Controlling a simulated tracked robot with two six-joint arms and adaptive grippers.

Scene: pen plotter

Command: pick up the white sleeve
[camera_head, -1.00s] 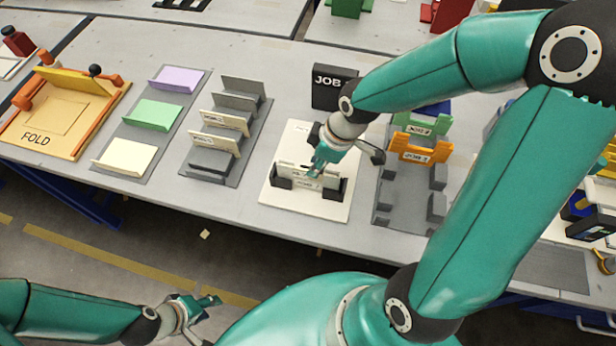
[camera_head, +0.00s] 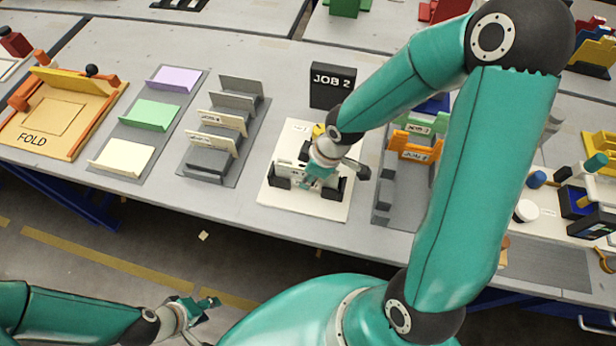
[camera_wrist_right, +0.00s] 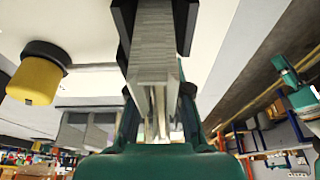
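The white sleeve (camera_head: 290,171) stands upright in a holder with black end blocks on a white base plate (camera_head: 275,196). My right gripper (camera_head: 318,182) is down at it and covers its middle. In the right wrist view a pale, lined piece (camera_wrist_right: 155,45), apparently the sleeve seen edge-on, lies between my right gripper's fingers (camera_wrist_right: 157,30). The fingers run along both sides of it with little or no visible gap; whether they press on it is unclear. My left gripper (camera_head: 205,305) is low in front of the table, away from the sleeve, with nothing visible in it.
A black JOB 2 sign (camera_head: 332,85) stands behind the plate. A grey rack (camera_head: 400,205) with orange and green holders is close on the right, another rack (camera_head: 222,160) on the left. A yellow, dark-capped object (camera_wrist_right: 35,82) is beside the gripper in the right wrist view.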

